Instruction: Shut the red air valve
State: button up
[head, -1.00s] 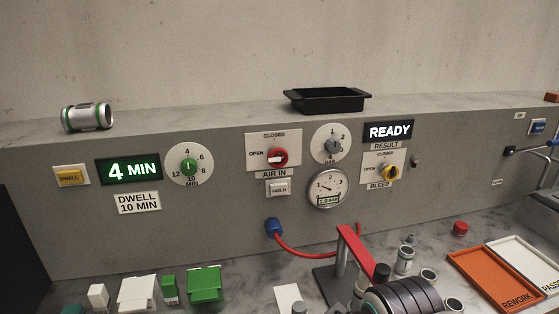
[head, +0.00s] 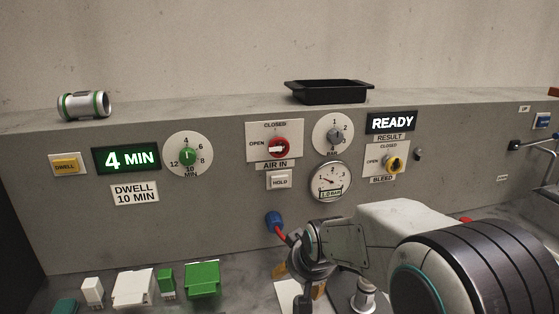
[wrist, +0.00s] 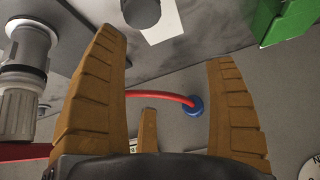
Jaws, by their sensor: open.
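The red air valve (head: 279,148) is a round knob on the AIR IN plate (head: 260,130) of the grey panel, in the head view. CLOSED is printed above it and OPEN to its left. Its pale bar lies roughly level, in line with OPEN. My gripper (head: 296,284) is below and slightly right of the valve in the head view, low over the bench and apart from it. In the wrist view my gripper (wrist: 166,50) has its brown fingers spread with nothing held between them. The valve is not visible in the wrist view.
A red hose with a blue fitting (head: 274,222) is close to my gripper; the fitting shows in the wrist view (wrist: 194,106). The HOLD button (head: 279,180), gauge (head: 330,181) and yellow bleed valve (head: 394,163) are near the red valve. Green and white blocks (head: 203,279) sit front left.

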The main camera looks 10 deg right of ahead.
jog(key=w+r+t, duration=0.2)
jog(key=w+r, duration=0.2)
jog(key=w, duration=0.1)
jog(key=m+t, duration=0.5)
jog(key=t, duration=0.5)
send_near(280, 148)
jog(key=w, duration=0.4)
jog(key=shift+w+r+p, duration=0.15)
jog(key=shift+w+p, duration=1.05)
jog(key=shift+w, duration=2.2)
jog(key=c, duration=1.2)
